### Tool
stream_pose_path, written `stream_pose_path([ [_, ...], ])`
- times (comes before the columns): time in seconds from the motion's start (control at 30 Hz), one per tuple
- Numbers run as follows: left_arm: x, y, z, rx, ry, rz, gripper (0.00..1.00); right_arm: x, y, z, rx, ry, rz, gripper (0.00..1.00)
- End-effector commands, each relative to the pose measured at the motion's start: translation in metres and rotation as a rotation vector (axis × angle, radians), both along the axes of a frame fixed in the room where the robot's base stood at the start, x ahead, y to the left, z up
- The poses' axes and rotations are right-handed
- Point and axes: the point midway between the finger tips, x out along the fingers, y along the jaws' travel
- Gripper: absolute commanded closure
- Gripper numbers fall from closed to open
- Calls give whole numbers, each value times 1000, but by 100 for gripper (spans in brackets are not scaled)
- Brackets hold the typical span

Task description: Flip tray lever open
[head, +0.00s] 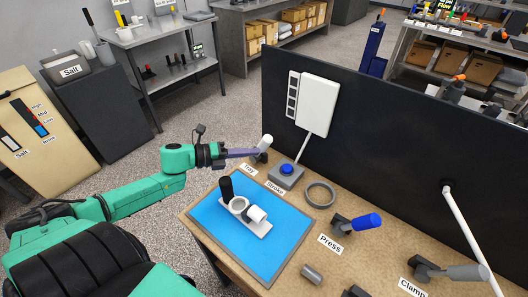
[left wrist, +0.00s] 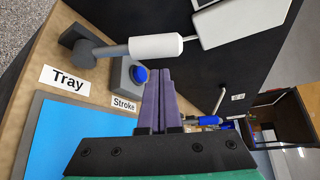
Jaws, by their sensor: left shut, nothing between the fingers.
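The tray lever (head: 265,144) stands at the back left of the bench behind the "Tray" label (head: 249,168). It has a white handle and a grey pivot base. In the left wrist view the white handle (left wrist: 157,47) lies across the picture just beyond my fingertips, with its grey pivot (left wrist: 84,52) at left. My left gripper (head: 256,152) has purple fingers, closed together and empty, right beside the lever. It also shows in the left wrist view (left wrist: 158,76). I cannot tell whether the fingers touch the handle. My right gripper is not in view.
A grey box with a blue button (head: 286,169) stands close right of the lever by the "Stroke" label (head: 274,187). A dark panel (head: 390,150) backs the bench. A blue mat (head: 270,250) holds a white fixture (head: 258,228). A ring (head: 321,185) and press lever (head: 366,221) lie further right.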

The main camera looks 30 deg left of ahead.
Motion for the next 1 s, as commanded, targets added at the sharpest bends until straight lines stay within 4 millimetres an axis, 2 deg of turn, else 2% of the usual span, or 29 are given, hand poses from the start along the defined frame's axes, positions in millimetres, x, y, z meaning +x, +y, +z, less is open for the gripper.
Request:
stream_pose_path([
  [0.1, 17, -12, -3, -1, -5, 1, 100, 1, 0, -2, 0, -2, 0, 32],
  [0.3, 32, -26, -9, -2, 0, 3, 100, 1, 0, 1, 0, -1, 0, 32],
  [1.0, 34, -29, -9, -49, 8, 3, 100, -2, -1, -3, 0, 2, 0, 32],
])
